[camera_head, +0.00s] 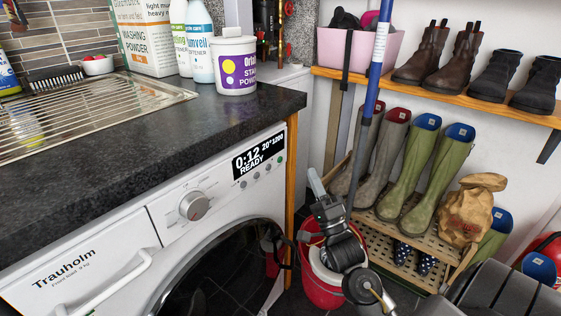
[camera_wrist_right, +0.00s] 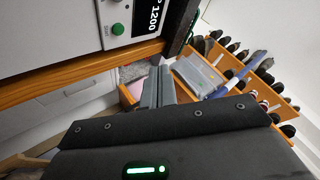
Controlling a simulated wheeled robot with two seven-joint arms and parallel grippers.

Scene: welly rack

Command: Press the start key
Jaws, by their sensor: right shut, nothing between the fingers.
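The washing machine (camera_head: 120,232) stands under the dark worktop, its round door facing me. Its display (camera_head: 258,152) reads 0:12, 20°, 1200 and READY. A row of small round keys sits below the display; the green start key (camera_head: 280,160) is at its right end. The green key also shows in the right wrist view (camera_wrist_right: 118,29), at upper left on the white panel. My right gripper (camera_head: 314,176) is shut and empty, right of the panel and apart from the key. Its closed fingers show in the wrist view (camera_wrist_right: 157,72). My left gripper is not in view.
The worktop (camera_head: 130,120) edge overhangs the panel. A wooden end post (camera_head: 292,170) stands between the machine and my gripper. A red bucket (camera_head: 318,290) and blue pole (camera_head: 378,60) are close to my right arm. Wellies (camera_head: 425,180) stand on a rack behind.

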